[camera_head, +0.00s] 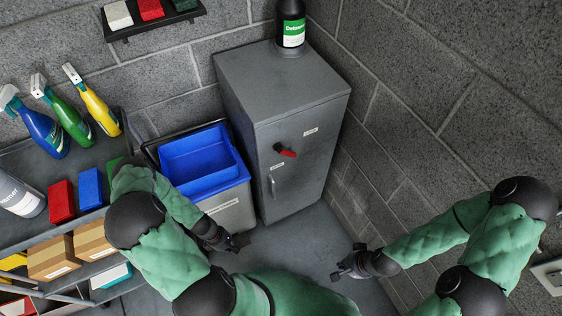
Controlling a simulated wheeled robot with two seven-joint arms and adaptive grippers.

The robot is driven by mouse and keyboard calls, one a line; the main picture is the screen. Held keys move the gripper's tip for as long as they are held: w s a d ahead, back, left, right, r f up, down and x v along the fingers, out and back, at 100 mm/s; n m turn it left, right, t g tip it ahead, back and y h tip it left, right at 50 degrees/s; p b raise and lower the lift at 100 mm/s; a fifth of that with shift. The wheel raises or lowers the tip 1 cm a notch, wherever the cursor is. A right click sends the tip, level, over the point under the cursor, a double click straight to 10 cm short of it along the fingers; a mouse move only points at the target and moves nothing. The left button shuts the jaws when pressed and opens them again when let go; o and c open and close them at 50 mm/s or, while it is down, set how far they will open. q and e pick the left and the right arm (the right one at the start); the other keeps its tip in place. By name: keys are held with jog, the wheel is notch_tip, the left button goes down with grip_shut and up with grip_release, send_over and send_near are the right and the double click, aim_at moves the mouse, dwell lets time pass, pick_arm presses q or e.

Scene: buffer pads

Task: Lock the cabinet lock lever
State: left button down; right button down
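The grey cabinet (245,82) stands in the corner against the block wall. Its lock lever (286,151) is a small red handle on a dark round base, high on the cabinet front, pointing to the lower right. A small label lies above it and another below it. A slim door handle (271,187) sits lower on the door's left side. My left gripper (239,244) is in front of the blue bin, below the cabinet; its fingers are too small to judge. My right gripper (342,266) looks open and empty, low and right of the cabinet, apart from the lever.
A dark bottle (291,25) stands on the cabinet top. A grey bin with a blue tub (200,160) is left of the cabinet. A shelf at the left holds spray bottles (46,129), sponges and boxes (52,257). The floor (300,243) before the cabinet is clear.

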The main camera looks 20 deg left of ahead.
aim_at(286, 152)
pick_arm(q)
jog(key=w+d+r+n+t+h+p, duration=0.1)
jog(key=w+d+r+n+t+h, duration=0.4)
jog(key=d+r, duration=0.45)
jog(key=w+a+r+n+t, duration=0.2)
jog(key=w+a+r+t, duration=0.1)
jog(key=w+r, duration=0.3)
jog(key=w+a+r+n+t, duration=0.3)
jog(key=w+r+t, duration=0.3)
jog(key=r, duration=0.3)
jog(key=shift+w+a+p, duration=0.45)
jog(key=shift+w+a, duration=0.2)
jog(key=shift+a, duration=0.05)
jog(key=shift+w+a+r+b+x, duration=0.1)
jog(key=shift+r+b+x, duration=0.45)
jog(key=shift+x, duration=1.6)
jog(key=shift+w+a+r+b+x, duration=0.1)
jog(key=shift+r+b+x, duration=0.4)
jog(key=shift+x, duration=1.65)
jog(key=shift+w+a+r+b+x, duration=0.1)
jog(key=shift+r+b+x, duration=0.4)
jog(key=shift+x, duration=1.6)
